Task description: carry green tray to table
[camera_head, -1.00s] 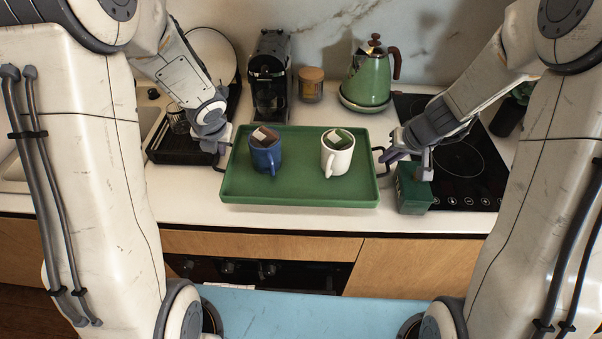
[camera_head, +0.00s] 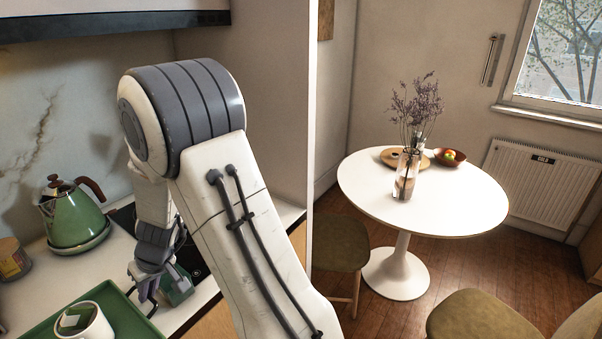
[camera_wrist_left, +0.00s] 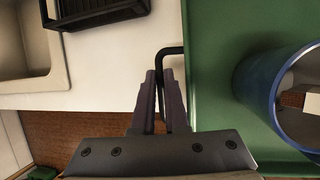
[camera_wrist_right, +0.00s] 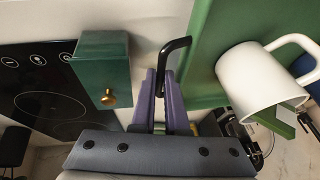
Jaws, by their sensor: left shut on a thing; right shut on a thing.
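The green tray (camera_head: 118,317) is at the lower left of the head view, over the counter, partly cut off. A white mug (camera_head: 88,324) stands on it. The blue mug (camera_wrist_left: 283,92) on the tray shows in the left wrist view. My left gripper (camera_wrist_left: 160,80) is shut on the tray's black handle (camera_wrist_left: 170,50) on one side. My right gripper (camera_wrist_right: 163,82) is shut on the opposite black handle (camera_wrist_right: 174,48), and it also shows in the head view (camera_head: 148,295). The round white table (camera_head: 450,205) stands to the right across the room.
A vase of dried flowers (camera_head: 405,175), a wooden board (camera_head: 395,155) and a bowl (camera_head: 447,158) stand on the table's far part; its front is clear. Chairs (camera_head: 341,243) (camera_head: 480,316) stand near it. A green kettle (camera_head: 72,215) and a small green box (camera_wrist_right: 101,62) are on the counter.

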